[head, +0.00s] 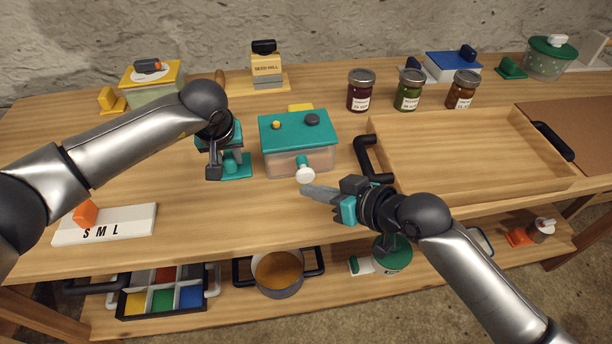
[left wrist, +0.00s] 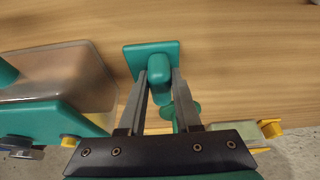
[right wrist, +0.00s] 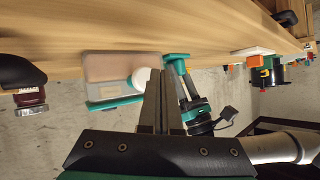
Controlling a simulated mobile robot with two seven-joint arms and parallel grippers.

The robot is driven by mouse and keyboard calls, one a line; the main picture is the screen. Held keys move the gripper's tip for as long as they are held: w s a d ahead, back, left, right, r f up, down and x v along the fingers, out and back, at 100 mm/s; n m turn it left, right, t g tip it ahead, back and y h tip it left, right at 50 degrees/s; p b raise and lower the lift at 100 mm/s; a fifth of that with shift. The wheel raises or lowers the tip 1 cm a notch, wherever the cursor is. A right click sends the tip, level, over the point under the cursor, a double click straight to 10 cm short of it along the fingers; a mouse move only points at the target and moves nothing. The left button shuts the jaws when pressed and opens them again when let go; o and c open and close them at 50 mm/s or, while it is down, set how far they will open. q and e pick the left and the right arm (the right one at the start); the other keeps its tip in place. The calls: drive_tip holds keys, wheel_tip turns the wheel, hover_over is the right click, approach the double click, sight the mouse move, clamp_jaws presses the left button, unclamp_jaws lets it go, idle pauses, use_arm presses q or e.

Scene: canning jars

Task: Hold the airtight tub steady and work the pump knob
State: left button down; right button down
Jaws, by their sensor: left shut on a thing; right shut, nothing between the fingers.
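The airtight tub (head: 297,160) has a clear body and a teal lid with a small yellow knob and a dark knob. Its white pump knob (head: 305,175) sticks out at the front on a teal stem. My left gripper (head: 213,172) is shut on a teal grip (left wrist: 158,68) standing on a teal plate (head: 237,169) left of the tub. I cannot tell whether that plate joins the tub. My right gripper (head: 310,190) is shut and empty, its tips just in front of the pump knob, which its fingers partly hide in the right wrist view (right wrist: 141,77). Contact is unclear.
A wooden tray (head: 470,190) with a black handle (head: 368,160) stands right of the tub. Jars (head: 361,90) stand behind it. A white S M L board (head: 105,225) lies at the front left. A pot (head: 278,273) sits on the lower shelf.

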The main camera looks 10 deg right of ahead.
sight(306, 177)
drive_tip(key=shift+w, duration=0.15)
idle(0.4)
drive_tip(key=shift+w, duration=0.3)
drive_tip(key=shift+w, duration=1.25)
idle(1.1)
drive_tip(key=shift+s, duration=1.7)
drive_tip(key=shift+s, duration=0.1)
drive_tip(key=shift+s+d, duration=0.1)
drive_tip(key=shift+s, duration=2.3)
idle(0.4)
